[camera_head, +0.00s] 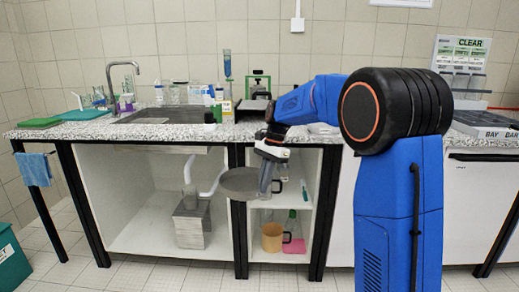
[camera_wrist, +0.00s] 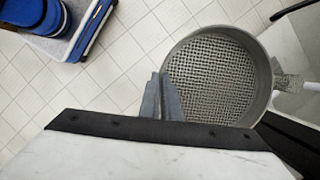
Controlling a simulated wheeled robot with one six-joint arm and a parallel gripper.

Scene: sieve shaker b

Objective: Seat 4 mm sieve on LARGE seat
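The sieve (camera_head: 238,183) is a round grey metal pan, held out level in front of the bench, below the worktop. In the wrist view the sieve (camera_wrist: 212,75) shows its coarse mesh and raised rim from above. My gripper (camera_head: 266,182) points down at the sieve's right side in the head view. In the wrist view my gripper's fingers (camera_wrist: 162,97) are close together on the sieve's rim.
The speckled worktop (camera_head: 165,131) holds a sink, a tap, bottles and glassware at left. A tray marked BAY (camera_head: 490,124) lies at far right. The tiled floor in front is clear.

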